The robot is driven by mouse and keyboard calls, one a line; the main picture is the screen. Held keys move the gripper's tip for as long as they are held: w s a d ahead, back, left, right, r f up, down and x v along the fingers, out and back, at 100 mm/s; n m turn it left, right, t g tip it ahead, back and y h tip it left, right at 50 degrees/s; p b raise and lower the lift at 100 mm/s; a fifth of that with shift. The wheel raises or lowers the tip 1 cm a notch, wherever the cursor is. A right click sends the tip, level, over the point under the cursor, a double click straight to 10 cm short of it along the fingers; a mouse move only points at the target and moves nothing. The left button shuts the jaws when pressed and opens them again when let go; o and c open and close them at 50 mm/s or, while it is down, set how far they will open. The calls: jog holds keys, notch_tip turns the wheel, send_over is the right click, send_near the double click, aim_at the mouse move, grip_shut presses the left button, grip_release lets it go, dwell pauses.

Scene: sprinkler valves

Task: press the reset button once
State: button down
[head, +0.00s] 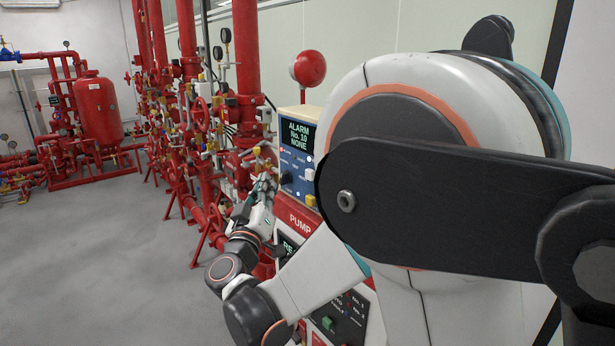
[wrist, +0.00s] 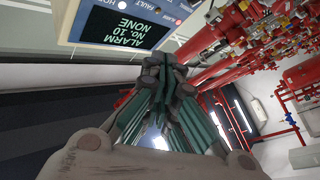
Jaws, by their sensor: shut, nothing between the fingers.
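The alarm panel (head: 298,160) is a blue-faced box with a screen reading "ALARM No. 10 NONE". White round controls (head: 310,175) show on its right side, and part of its face is hidden behind my arm. In the wrist view, the panel's screen (wrist: 124,25) is at the top, upside down. My gripper (head: 266,181) is shut and empty at the panel's lower left. Its fingertips (wrist: 163,66) appear close to the panel, but I cannot tell whether they touch. I cannot pick out a labelled reset button.
A red pump cabinet (head: 301,219) stands below the panel, with a green button (head: 328,323) lower down. Red pipes and valves (head: 200,115) crowd the left of the panel. A red tank (head: 96,108) stands far left. The grey floor (head: 110,255) is clear.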

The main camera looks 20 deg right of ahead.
jog(key=w+d, duration=0.2)
jog(key=d, duration=0.5)
jog(key=shift+w+d, duration=0.25)
jog(key=shift+d, duration=0.15)
jog(key=shift+d, duration=0.15)
dwell(1.1)
jog(key=shift+w+d, duration=0.15)
jog(key=shift+d, duration=0.1)
jog(key=shift+w+d, duration=0.25)
jog(key=shift+d, duration=0.6)
dwell(1.1)
jog(key=shift+a, duration=0.1)
jog(key=shift+s+a, duration=0.2)
jog(key=shift+a, duration=0.4)
jog(key=shift+s+a, duration=0.2)
jog(key=shift+a, duration=0.35)
jog(key=shift+s+a+b, duration=0.15)
jog(key=shift+s+a, duration=0.1)
jog(key=shift+a, duration=0.55)
jog(key=shift+s+a+b, duration=0.15)
jog(key=shift+s+a, duration=0.15)
jog(key=shift+a, duration=0.45)
jog(key=shift+s+a+b, duration=0.15)
jog(key=shift+s+a, duration=0.1)
jog(key=shift+a, duration=0.55)
